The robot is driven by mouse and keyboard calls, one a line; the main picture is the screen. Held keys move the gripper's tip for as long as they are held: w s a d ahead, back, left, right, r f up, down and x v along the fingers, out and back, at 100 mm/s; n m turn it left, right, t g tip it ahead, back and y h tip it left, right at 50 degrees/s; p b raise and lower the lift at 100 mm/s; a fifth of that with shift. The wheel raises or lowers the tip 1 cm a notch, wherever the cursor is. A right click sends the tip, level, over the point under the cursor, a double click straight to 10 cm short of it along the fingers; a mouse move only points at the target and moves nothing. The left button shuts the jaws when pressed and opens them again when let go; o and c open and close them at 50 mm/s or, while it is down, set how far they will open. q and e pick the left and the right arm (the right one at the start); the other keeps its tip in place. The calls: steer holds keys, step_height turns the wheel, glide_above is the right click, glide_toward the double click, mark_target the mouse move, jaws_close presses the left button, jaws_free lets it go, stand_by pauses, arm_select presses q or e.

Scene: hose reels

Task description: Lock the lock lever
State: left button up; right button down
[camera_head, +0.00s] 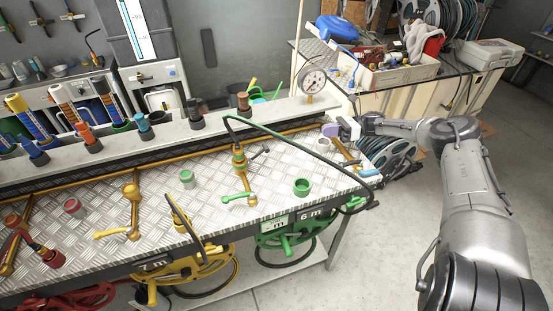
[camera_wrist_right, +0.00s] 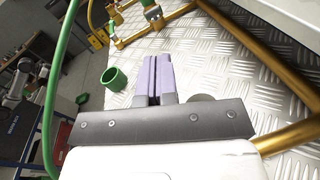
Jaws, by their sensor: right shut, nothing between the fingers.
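Several lever-like parts show in the head view, and I cannot tell which is the lock lever. A green-handled lever (camera_head: 238,198) sits on a brass valve near the table's middle. A yellow-handled lever (camera_head: 112,234) is on another brass pipe further left. A green reel (camera_head: 290,240) and a yellow reel (camera_head: 195,268) hang under the table's front edge. My right gripper (camera_head: 331,130) is above the table's right end, apart from these levers. Its purple fingers (camera_wrist_right: 156,78) are together and empty in the wrist view. My left gripper is out of view.
A green cup (camera_head: 302,187) and a grey-green cup (camera_head: 187,178) stand on the metal table (camera_head: 215,180). A green hose (camera_wrist_right: 50,110) arches past my right gripper. A brass pipe (camera_wrist_right: 265,55) runs close to the fingers. A gauge (camera_head: 313,81) stands behind.

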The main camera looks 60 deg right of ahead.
steer(key=s+f, duration=0.1)
steer(key=s+f+n, duration=0.1)
steer(key=shift+s+a+f+g+y, duration=0.15)
steer(key=shift+s+f+g+y, duration=0.15)
steer(key=shift+s+f, duration=0.05)
steer(key=shift+s+a+f+n, duration=0.1)
steer(key=shift+s+f+n, duration=0.15)
steer(key=shift+n, duration=0.15)
steer(key=shift+w+a+b, duration=0.1)
steer(key=shift+a+b, duration=0.1)
steer(key=shift+b, duration=0.1)
steer(key=b, duration=0.5)
glide_toward(259, 154)
steer(key=shift+w+a+f, duration=0.1)
steer(key=shift+w+a, duration=0.15)
steer(key=shift+a, duration=0.5)
steer(key=shift+x, duration=1.1)
steer(key=shift+w, duration=0.1)
steer(key=shift+a+r+p, duration=0.1)
steer(key=shift+r+p, duration=0.2)
steer(key=shift+p, duration=0.25)
